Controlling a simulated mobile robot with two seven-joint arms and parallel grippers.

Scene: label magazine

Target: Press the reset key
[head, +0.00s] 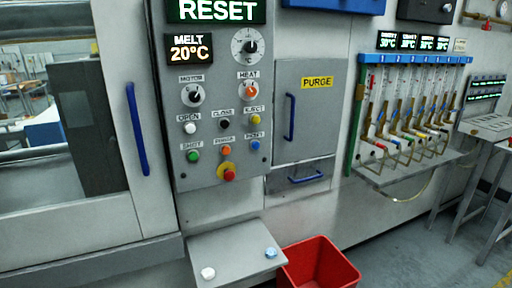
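The control panel (211,174) is on the machine front, left of centre in the head view. Its blue key (255,145) is at the right end of the lower button row, under a small label that seems to read RESET. The green display (216,11) at the top reads RESET, and the smaller display (189,48) reads MELT 20°C. Neither of my grippers is in view, and nothing covers the blue key.
Beside the key are an orange button (226,150) and a green button (193,156). A yellow button (255,119) is above it, and a red mushroom button (228,175) is below left. A grey shelf (235,256) and a red bin (318,266) stand below the panel.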

